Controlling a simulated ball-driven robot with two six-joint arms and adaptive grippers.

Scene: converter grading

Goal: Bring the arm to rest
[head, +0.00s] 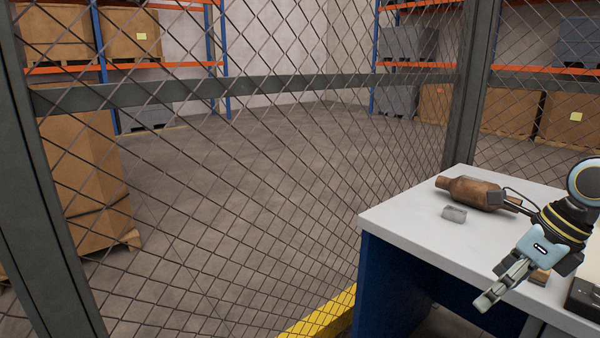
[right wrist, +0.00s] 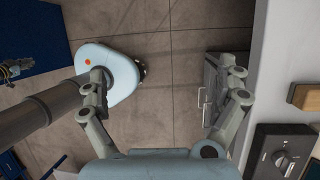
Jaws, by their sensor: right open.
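My right arm comes in from the right in the head view. Its gripper (head: 498,285) hangs over the front edge of the white bench and points down to the left. In the right wrist view the two fingers of this gripper (right wrist: 165,88) stand wide apart with nothing between them, above the tiled floor. The bench edge (right wrist: 254,80) runs just right of the right finger.
A rusty converter (head: 475,193) and a small grey block (head: 454,214) lie on the white bench top (head: 405,217). A brown block (right wrist: 306,97) and a black box with a dial (right wrist: 280,150) sit near its edge. A wire mesh fence (head: 250,180) stands behind.

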